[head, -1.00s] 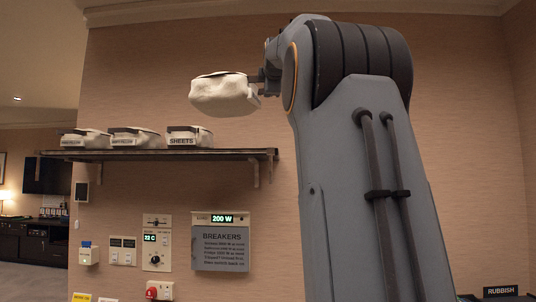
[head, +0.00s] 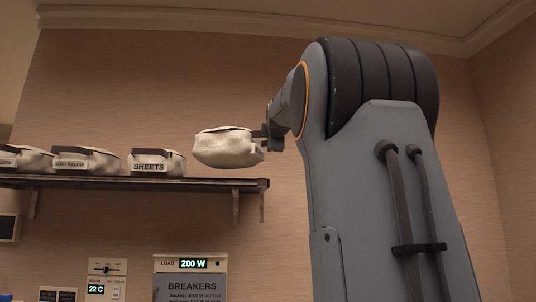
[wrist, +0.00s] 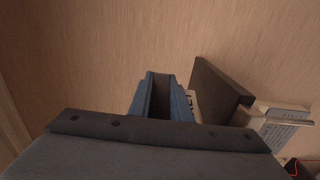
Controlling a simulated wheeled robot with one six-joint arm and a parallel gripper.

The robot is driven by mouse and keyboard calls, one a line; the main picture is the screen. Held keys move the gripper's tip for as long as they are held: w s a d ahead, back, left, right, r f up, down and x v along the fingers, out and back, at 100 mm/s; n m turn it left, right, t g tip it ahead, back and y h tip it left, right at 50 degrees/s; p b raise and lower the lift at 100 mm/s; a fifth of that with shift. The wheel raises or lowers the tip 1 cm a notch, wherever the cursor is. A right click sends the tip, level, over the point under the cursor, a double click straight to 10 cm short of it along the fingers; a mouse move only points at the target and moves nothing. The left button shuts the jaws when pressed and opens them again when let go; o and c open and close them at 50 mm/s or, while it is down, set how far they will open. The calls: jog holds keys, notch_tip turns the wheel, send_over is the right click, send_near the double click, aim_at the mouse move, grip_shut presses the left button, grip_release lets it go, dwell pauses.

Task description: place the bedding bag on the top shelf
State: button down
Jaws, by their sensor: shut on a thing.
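The cream bedding bag (head: 224,148) hangs in the air in the head view, held at its right side by my gripper (head: 262,143). It appears just above the right end of the dark shelf (head: 225,184), with a gap of wall showing between them. I cannot tell its depth relative to the shelf. In the wrist view the blue-edged jaws of my gripper (wrist: 160,95) point away from the camera. A sliver of white label (wrist: 192,104) shows beside them; most of the bag is hidden there. The shelf (wrist: 220,92) is to the right of the jaws.
Several similar bags stand on the shelf at left, the nearest being the "SHEETS" bag (head: 157,164). The shelf right of it looks clear. A breaker panel (head: 190,280) and thermostat (head: 104,282) are on the wall below.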

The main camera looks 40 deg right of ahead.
jog(key=shift+f+p, duration=0.5)
jog(key=shift+f, duration=1.55)
jog(key=c, duration=1.6)
grip_release()
jog(key=shift+a+f, duration=0.1)
jog(key=shift+c, duration=0.2)
jog(key=b+v, duration=0.5)
jog(key=v, duration=0.7)
